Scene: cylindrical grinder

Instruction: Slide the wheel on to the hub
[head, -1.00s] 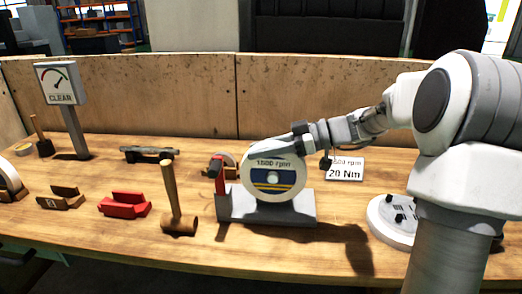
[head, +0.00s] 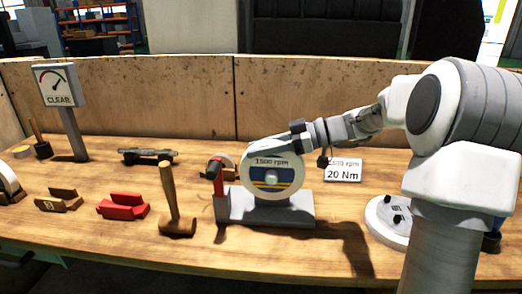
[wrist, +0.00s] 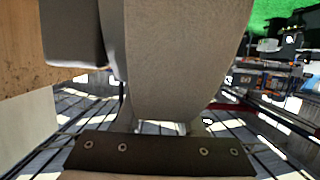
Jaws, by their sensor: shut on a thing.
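The white wheel (head: 288,184), marked "1500 rpm" with a blue and yellow band, stands upright at the grey stand (head: 262,210) on the bench. A silver round centre (head: 271,177) shows in the middle of its face. The hub behind the wheel is hidden, so I cannot tell how far the wheel is on it. My gripper (head: 264,147) reaches in from the right and is shut on the wheel at its top rim. In the wrist view a broad grey surface, apparently the wheel (wrist: 185,60), fills the middle above a dark bolted gripper part (wrist: 160,155).
A red-handled part (head: 214,170) rises at the stand's left end. A "20 Nm" sign (head: 343,174) and a round white fixture (head: 386,222) are to the right. A gauge post reads "CLEAR" (head: 58,87).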

